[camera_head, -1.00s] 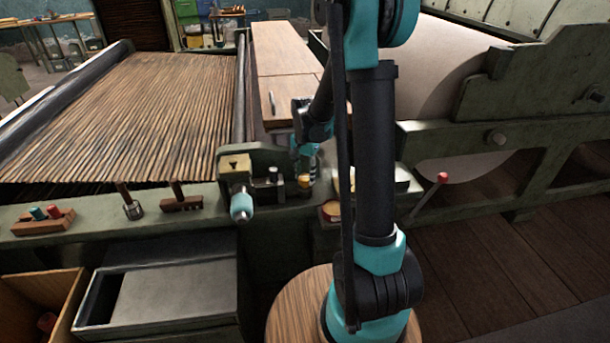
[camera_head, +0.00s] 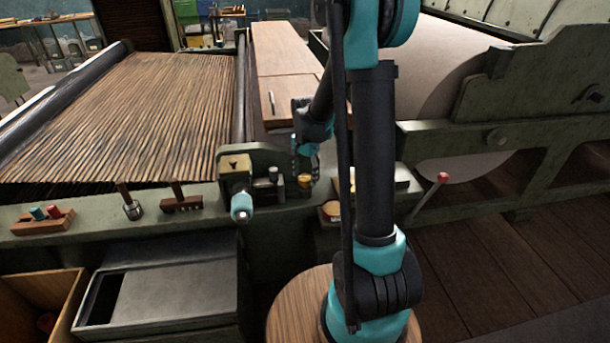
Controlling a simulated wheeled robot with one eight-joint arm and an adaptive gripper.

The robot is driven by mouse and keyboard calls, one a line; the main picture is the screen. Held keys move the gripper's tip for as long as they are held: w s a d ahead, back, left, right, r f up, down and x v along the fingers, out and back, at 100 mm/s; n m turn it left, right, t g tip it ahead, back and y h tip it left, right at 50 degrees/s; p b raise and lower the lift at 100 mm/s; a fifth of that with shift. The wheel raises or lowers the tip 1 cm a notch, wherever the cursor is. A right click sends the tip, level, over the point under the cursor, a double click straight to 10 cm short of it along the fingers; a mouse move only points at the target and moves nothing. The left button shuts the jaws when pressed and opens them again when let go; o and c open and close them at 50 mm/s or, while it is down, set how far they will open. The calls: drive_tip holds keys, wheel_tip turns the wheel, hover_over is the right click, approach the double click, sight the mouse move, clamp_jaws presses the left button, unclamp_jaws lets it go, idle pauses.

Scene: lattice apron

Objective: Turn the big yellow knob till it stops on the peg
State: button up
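A small yellow knob (camera_head: 305,181) sits on the green machine frame, just right of an upright metal post (camera_head: 273,176). I cannot tell whether that post is the peg. A round yellow-topped piece (camera_head: 331,211) lies lower and to the right, partly behind my arm. My gripper (camera_head: 311,170) is just above and behind the yellow knob, small and partly hidden by my own arm. I cannot see its fingertips clearly, nor whether it touches the knob.
A teal-handled screw (camera_head: 241,207) with a brass block (camera_head: 235,164) stands left of the knob. Wooden-handled tools (camera_head: 181,200) and a small peg rack (camera_head: 43,220) lie on the front rail. A red-tipped lever (camera_head: 442,178) sticks up at right.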

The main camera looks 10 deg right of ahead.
sight(305, 177)
drive_tip(key=shift+r, duration=0.1)
wheel_tip(305, 177, up, 12)
idle(0.6)
